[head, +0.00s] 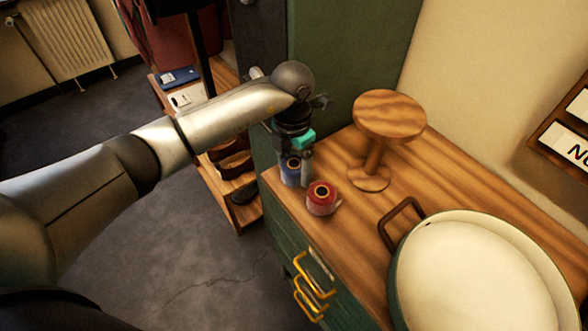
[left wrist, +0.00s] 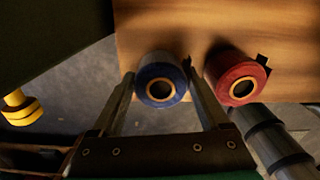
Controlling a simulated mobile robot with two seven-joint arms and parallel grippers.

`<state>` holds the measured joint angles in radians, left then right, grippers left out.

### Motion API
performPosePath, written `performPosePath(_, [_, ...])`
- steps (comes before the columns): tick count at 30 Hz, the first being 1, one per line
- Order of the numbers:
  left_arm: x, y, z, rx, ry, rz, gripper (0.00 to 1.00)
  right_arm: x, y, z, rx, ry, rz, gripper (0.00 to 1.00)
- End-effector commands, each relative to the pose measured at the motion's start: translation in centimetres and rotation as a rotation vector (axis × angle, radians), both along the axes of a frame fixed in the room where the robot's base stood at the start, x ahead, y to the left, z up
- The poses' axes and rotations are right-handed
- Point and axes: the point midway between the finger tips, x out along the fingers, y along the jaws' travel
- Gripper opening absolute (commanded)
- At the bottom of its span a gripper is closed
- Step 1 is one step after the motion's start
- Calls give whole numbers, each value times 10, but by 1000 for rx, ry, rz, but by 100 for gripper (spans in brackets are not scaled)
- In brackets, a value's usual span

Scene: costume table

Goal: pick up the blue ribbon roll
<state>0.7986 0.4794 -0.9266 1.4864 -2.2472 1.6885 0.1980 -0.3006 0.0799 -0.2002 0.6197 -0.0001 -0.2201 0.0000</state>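The blue ribbon roll (head: 290,172) stands upright near the far left edge of the wooden cabinet top (head: 345,223). In the left wrist view the blue roll (left wrist: 160,82) shows its round tan core, between the two fingers. My left gripper (head: 295,162) points down over the roll and hides part of it in the head view. In the left wrist view its fingers (left wrist: 160,75) are apart, one on each side of the roll; whether they touch it is hard to tell. My right gripper is not in view.
A red ribbon roll (head: 321,198) stands close beside the blue one, just outside one finger in the left wrist view (left wrist: 236,80). A round wooden stand (head: 388,115) is behind. A green panel (head: 340,65) rises behind.

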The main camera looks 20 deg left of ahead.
Motion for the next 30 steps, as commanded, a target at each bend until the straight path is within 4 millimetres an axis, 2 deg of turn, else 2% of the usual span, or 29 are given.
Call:
performPosePath(2, [0, 0, 0, 0, 0, 0, 68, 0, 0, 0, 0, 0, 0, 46])
performPosePath(16, [0, 0, 0, 0, 0, 0, 16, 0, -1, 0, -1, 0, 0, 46])
performPosePath(25, [0, 0, 3, -1, -1, 0, 15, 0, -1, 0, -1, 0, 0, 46])
performPosePath(30, [1, 0, 16, 0, -4, -1, 15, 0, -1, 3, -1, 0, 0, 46])
